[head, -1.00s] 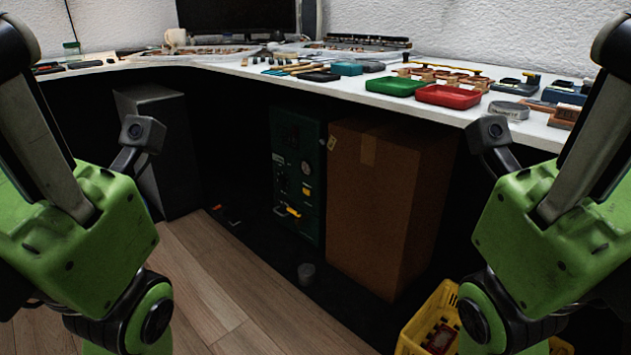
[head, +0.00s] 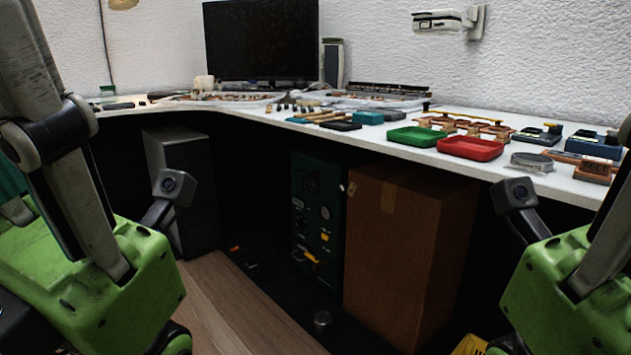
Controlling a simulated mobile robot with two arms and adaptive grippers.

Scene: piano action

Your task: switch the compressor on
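The compressor appears to be the dark green cabinet (head: 317,205) under the desk, left of a cardboard box. Its front carries a round gauge, several small controls and an orange-yellow part (head: 311,257) low down. I cannot tell the switch positions at this size. My left and right arms show at the picture's sides, well short of the cabinet. Neither gripper's fingers are in view.
A tall cardboard box (head: 402,250) stands right beside the cabinet. A dark grey box (head: 182,185) stands to the left. A small metal cylinder (head: 322,321) is on the floor in front. The desk (head: 385,148) overhangs the cabinet. Wood floor (head: 235,300) is free at front left.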

